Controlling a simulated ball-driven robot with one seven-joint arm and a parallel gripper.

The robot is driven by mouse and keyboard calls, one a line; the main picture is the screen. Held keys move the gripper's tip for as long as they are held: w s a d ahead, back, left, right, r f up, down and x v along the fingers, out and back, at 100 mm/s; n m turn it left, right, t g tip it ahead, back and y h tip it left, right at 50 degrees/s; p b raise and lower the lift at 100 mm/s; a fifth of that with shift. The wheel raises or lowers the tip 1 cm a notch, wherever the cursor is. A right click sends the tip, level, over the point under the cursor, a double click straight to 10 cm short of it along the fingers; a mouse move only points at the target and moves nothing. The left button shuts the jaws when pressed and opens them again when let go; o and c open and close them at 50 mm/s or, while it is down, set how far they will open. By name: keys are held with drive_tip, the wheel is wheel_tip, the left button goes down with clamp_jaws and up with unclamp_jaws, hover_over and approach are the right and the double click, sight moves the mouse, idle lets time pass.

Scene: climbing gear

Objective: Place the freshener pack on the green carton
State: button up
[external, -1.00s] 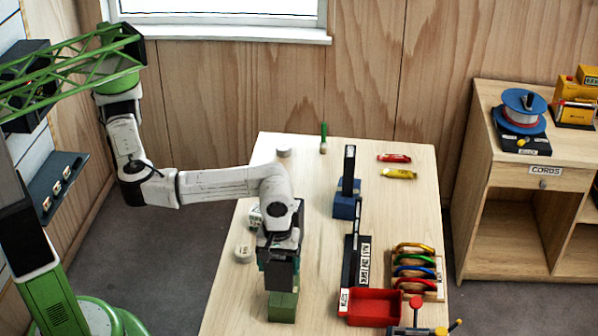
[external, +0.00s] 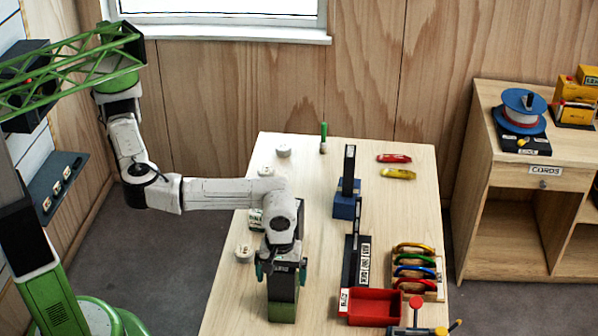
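The green carton (external: 282,312) stands near the front of the wooden table, with its lower front showing. A dark upright box (external: 283,290), which looks like the freshener pack, sits directly above it and appears to rest on it. My gripper (external: 281,271) is over the dark box, pointing down. Its teal fingers are spread to the left and right of the box, and it looks open. The top of the box is hidden by the gripper.
A red tray (external: 373,308) and a rack of coloured carabiners (external: 414,271) stand to the right. A blue block with a dark upright (external: 346,205) stands behind. White round pieces (external: 243,252) lie on the left.

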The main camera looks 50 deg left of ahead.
drive_tip(key=shift+r, duration=0.1)
wheel_tip(320, 180, up, 12)
drive_tip(key=shift+r+b, duration=0.1)
drive_tip(key=shift+b, duration=0.3)
idle(7.0)
